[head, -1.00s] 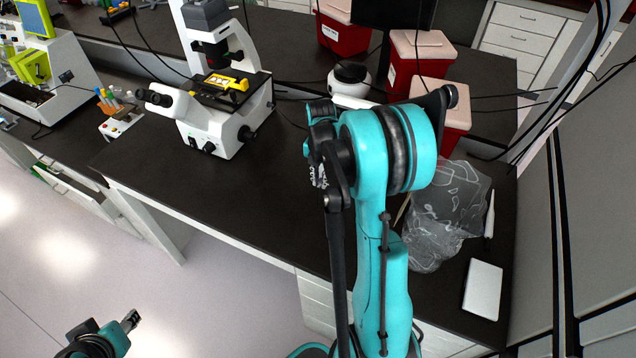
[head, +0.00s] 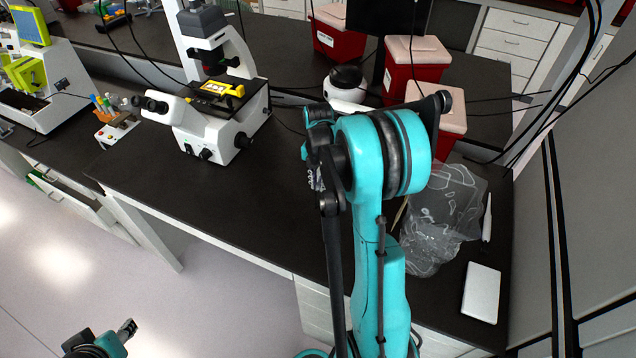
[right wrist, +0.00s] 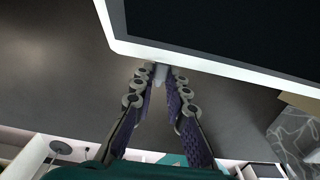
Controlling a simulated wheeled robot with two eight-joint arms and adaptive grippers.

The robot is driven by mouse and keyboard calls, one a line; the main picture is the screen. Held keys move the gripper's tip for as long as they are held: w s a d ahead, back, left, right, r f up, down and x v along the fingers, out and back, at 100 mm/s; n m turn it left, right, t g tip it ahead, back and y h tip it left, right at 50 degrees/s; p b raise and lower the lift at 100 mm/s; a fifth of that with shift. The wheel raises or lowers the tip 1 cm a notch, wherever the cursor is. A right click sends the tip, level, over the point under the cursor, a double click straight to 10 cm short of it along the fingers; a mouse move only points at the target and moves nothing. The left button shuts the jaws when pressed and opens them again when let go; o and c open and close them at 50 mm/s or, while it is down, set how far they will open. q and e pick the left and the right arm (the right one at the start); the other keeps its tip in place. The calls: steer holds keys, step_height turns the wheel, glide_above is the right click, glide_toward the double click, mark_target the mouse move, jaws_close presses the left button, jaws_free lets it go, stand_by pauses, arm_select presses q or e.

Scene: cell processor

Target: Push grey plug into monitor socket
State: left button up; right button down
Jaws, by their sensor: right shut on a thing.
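The monitor shows in the right wrist view as a dark screen in a white frame (right wrist: 190,55), filling the upper right. In the head view a dark monitor screen (head: 388,14) stands at the back of the bench. My right gripper (right wrist: 160,78) is shut on a small grey plug (right wrist: 161,70), held at the lower edge of the white frame. I cannot tell whether the plug is in the socket; the socket is hidden. In the head view my right arm hides most of this gripper. My left gripper (head: 127,328) is low at the left, away from the bench; its jaw state is unclear.
A microscope (head: 212,130) stands on the black bench, left of my right arm. Red bins with pale lids (head: 418,72) stand behind the arm. A clear plastic bag (head: 445,215) and a white flat box (head: 481,292) lie at the right. The bench middle is clear.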

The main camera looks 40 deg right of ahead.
steer(key=shift+w+d, duration=0.1)
steer(key=shift+d, duration=0.05)
steer(key=c, duration=1.4)
jaws_free()
steer(key=shift+c, duration=0.2)
steer(key=shift+r, duration=0.1)
step_height(320, 180, up, 12)
